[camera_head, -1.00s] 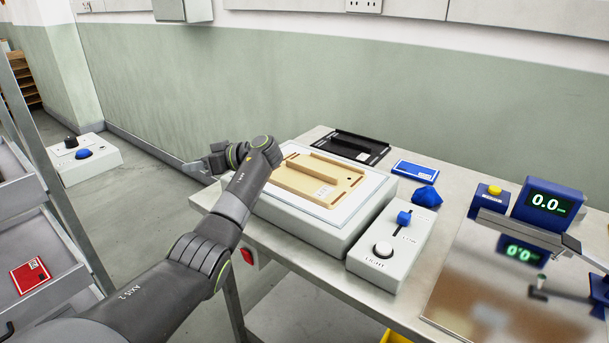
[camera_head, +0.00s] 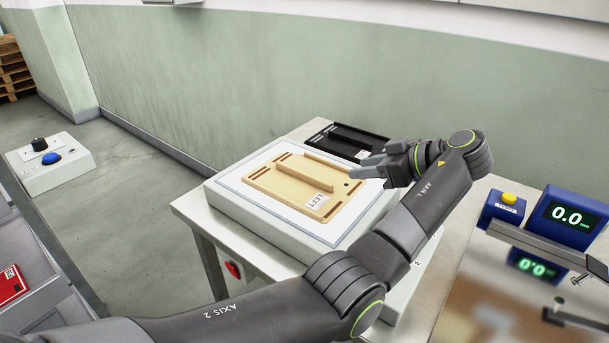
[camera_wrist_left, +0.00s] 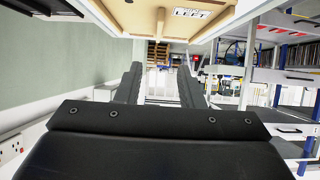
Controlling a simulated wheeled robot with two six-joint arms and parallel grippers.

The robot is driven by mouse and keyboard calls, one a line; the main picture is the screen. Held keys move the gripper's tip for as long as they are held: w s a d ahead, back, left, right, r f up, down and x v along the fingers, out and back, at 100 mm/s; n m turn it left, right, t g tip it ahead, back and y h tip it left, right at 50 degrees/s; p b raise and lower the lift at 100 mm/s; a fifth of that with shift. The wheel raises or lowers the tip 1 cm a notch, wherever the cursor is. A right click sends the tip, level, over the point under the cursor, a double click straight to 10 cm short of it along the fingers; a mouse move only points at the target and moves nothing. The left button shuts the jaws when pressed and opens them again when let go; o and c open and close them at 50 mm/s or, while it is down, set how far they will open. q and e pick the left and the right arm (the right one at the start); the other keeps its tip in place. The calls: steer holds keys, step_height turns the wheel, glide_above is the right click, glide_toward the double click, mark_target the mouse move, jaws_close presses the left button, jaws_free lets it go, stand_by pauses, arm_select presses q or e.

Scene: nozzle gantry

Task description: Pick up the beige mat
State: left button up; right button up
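The beige mat (camera_head: 275,188) is a flat plate with a raised bar, slots and a label reading LEFT. It lies on the white top of a light box (camera_head: 232,200). In the left wrist view part of the beige mat (camera_wrist_left: 135,18) shows at the top edge. My left gripper (camera_head: 362,171) is at the mat's right end, pointing left toward it. In the left wrist view the fingers (camera_wrist_left: 160,84) stand apart with nothing between them. I cannot tell whether they touch the mat. My right gripper is not in view.
A black tray (camera_head: 342,138) lies behind the light box, close to my left gripper. A scale with a blue display (camera_head: 567,216) stands at the right. A control box with a blue button (camera_head: 50,160) is at the far left. A red card (camera_head: 12,283) lies lower left.

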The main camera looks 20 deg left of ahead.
arm_select(q)
steer(key=a+p, duration=0.2)
steer(key=p, duration=0.3)
glide_toward(303, 172)
steer(key=x, duration=0.3)
steer(key=shift+s+f, duration=0.1)
steer(key=shift+f, duration=0.15)
steer(key=p+x, duration=0.2)
steer(key=x, duration=0.3)
steer(key=shift+w+a, duration=0.2)
steer(key=shift+d, duration=0.1)
steer(key=shift+c, duration=0.8)
jaws_close()
steer(key=shift+r, duration=0.15)
